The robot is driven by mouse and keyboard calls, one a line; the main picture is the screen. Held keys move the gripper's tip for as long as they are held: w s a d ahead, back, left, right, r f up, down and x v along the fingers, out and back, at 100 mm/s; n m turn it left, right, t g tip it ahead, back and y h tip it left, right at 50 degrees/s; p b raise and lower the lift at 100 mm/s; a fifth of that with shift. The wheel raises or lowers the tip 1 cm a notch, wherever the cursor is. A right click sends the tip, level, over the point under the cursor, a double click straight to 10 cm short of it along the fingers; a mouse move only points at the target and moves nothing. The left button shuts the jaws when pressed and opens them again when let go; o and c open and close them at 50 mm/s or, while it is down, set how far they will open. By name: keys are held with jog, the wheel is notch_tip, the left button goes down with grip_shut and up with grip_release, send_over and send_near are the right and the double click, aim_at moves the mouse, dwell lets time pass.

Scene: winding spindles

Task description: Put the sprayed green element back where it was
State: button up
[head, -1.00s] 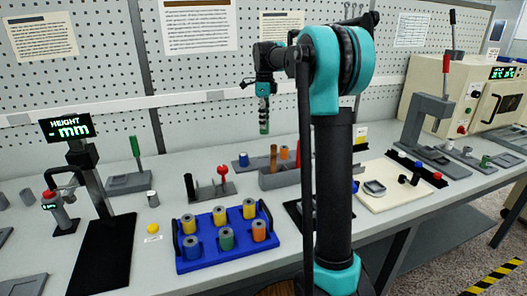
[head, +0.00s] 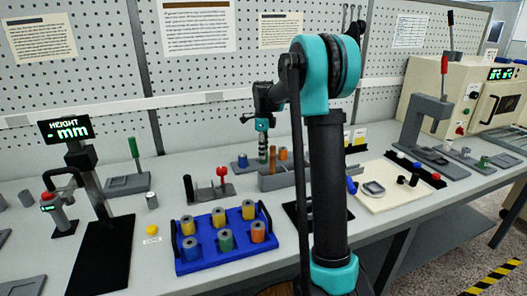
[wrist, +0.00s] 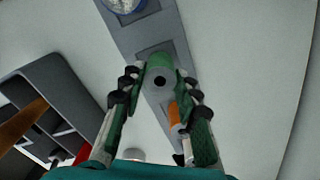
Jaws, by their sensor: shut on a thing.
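My gripper (head: 262,152) is shut on a green element (wrist: 160,72), a cylinder with a dark hole in its end. It holds the element above a grey rack (wrist: 158,32) at the back of the bench. The wrist view shows an empty square recess just beyond the held element. A blue element (head: 242,160) stands at one end of this rack and an orange element (head: 283,154) at the other. The orange one is partly hidden by a finger in the wrist view. I cannot tell whether the held element touches the rack.
A grey compartment box (head: 280,180) with a brown stick stands just in front of the rack. A blue tray (head: 207,264) in front holds several yellow, blue, green and orange elements. A holder with a red-topped tool (head: 222,172) stands to the left.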

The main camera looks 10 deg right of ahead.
jog(key=o, duration=1.2)
jog(key=shift+f, duration=0.1)
jog(key=shift+c, duration=0.2)
notch_tip(320, 180, up, 12)
jog(key=shift+s, duration=0.1)
